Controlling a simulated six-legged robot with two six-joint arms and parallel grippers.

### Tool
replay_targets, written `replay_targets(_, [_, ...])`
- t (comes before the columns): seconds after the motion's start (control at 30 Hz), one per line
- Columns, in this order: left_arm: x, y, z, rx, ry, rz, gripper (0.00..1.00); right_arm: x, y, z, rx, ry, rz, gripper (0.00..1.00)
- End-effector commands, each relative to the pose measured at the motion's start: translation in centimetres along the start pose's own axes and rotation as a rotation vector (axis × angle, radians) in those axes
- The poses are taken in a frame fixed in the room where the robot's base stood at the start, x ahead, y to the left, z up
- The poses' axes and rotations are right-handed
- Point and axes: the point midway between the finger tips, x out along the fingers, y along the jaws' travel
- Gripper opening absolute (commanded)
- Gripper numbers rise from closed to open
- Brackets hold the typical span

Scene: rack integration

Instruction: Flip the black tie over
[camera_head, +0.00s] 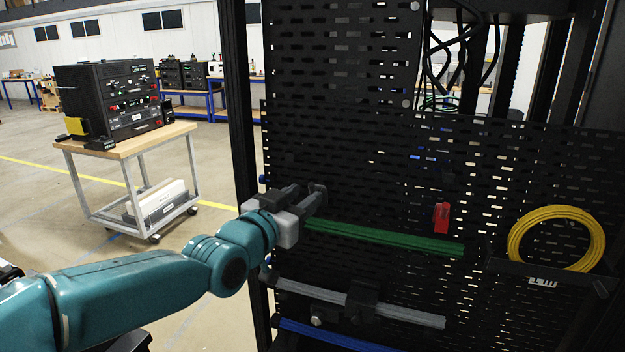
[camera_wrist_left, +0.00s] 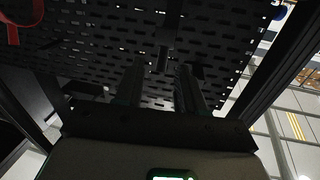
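My left gripper (camera_head: 316,197) is at the left part of the perforated black rack panel (camera_head: 345,130), just above the left end of the green cable bundle (camera_head: 385,238). In the left wrist view its two dark fingers (camera_wrist_left: 161,72) are apart and point at the panel. A dark strip (camera_wrist_left: 163,59) shows between and beyond the fingertips; it may be the black tie, but it is too dark to be sure. I cannot tell whether the fingers touch it. A black piece (camera_head: 362,297) sits around the grey cable bundle lower down. My right gripper is not in view.
A blue cable bundle (camera_head: 335,335) runs below the grey one. A red piece (camera_head: 441,217) and a coiled yellow cable (camera_head: 556,211) are on the panel to the right. A rack post (camera_head: 237,100) stands left of the panel. A cart (camera_head: 125,155) stands farther left.

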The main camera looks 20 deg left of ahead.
Motion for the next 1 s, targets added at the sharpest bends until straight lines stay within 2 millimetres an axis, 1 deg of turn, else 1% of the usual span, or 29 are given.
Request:
replay_targets(0.03, [1.1,-0.1,-0.3,0.000,-0.002,0.000,0.39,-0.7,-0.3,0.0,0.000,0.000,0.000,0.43])
replay_targets(0.1, [2.3,-0.1,-0.2,-0.001,-0.001,0.000,0.39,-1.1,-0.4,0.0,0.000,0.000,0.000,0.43])
replay_targets(0.2, [3.5,-0.2,-0.2,0.000,-0.001,0.000,0.39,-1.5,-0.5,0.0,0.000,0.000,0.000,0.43])
replay_targets(0.3, [4.3,-0.2,-0.1,0.000,0.000,0.000,0.39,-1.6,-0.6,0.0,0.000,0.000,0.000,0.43])
replay_targets(0.4, [4.6,-0.2,-0.1,0.000,0.001,-0.001,0.39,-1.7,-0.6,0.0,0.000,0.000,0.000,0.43])
replay_targets(0.63, [4.7,-0.2,0.0,0.000,0.001,-0.001,0.39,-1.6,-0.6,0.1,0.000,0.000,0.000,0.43])
replay_targets(0.67, [4.7,-0.2,0.0,0.000,0.001,-0.001,0.29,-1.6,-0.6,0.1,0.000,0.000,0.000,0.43])
replay_targets(0.7, [4.7,-0.2,0.0,0.000,0.001,-0.001,0.16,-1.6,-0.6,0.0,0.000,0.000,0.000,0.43])
replay_targets(0.73, [4.7,-0.2,0.0,0.000,0.001,0.000,0.07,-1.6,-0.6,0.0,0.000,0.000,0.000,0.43])
replay_targets(0.77, [4.7,-0.2,0.0,0.000,0.001,-0.001,0.00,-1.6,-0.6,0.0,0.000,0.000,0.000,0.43])
replay_targets(1.0, [4.6,-0.1,0.1,0.000,0.002,0.000,0.00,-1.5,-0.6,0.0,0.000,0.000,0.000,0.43])
